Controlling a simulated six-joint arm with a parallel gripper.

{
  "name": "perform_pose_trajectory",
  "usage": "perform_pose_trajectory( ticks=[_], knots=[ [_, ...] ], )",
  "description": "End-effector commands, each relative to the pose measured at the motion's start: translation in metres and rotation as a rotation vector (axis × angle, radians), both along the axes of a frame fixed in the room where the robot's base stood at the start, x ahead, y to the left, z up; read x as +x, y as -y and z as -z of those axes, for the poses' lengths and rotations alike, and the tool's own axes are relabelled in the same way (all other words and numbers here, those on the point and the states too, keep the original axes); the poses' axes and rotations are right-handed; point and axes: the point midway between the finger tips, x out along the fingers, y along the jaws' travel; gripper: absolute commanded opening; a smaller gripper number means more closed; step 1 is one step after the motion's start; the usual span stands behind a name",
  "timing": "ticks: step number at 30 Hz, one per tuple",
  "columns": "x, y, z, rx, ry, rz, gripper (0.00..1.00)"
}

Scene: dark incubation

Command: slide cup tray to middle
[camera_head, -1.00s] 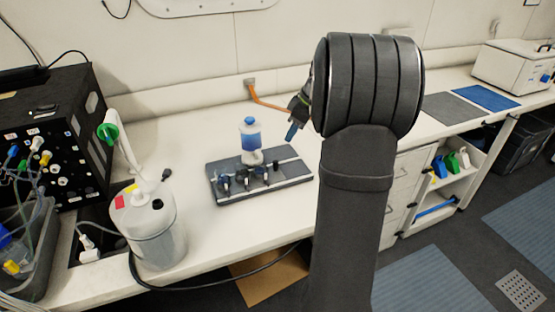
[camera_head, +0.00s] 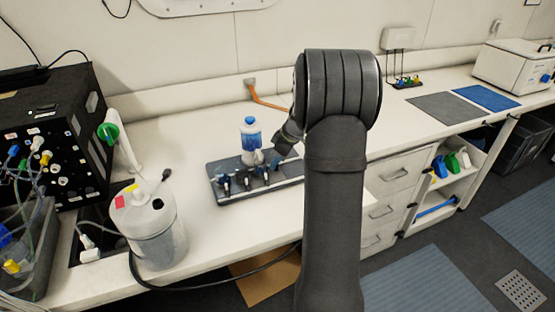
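The tray (camera_head: 234,196) is a dark grey base on the white bench, left of my arm. A clear bottle or cup with blue contents and a blue cap (camera_head: 250,135) stands upright at its back edge. Several small dark clamp-like fittings (camera_head: 246,180) line its front part. My gripper (camera_head: 280,152) is low at the tray's back right, close beside the blue bottle. The arm hides the tray's right end and most of the gripper. I cannot tell whether the gripper touches the tray or whether its fingers are open.
A white jug (camera_head: 150,228) stands front left of the tray. A black box (camera_head: 50,135) with tubes is at far left. A grey mat (camera_head: 445,107) and a blue mat (camera_head: 486,98) lie on the bench at right. An orange pipe (camera_head: 262,101) is on the back wall.

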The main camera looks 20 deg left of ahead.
Motion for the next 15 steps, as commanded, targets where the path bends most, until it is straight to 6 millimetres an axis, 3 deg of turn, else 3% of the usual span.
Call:
perform_pose_trajectory(
  ticks=[2,6,15],
  knots=[
    [0.0000,0.0001,-0.0002,0.000,0.000,0.000,0.23],
    [0.0001,0.0002,-0.0004,0.000,0.000,0.000,0.00],
    [0.0094,0.0092,-0.0005,0.001,0.001,0.003,0.00]
  ],
)
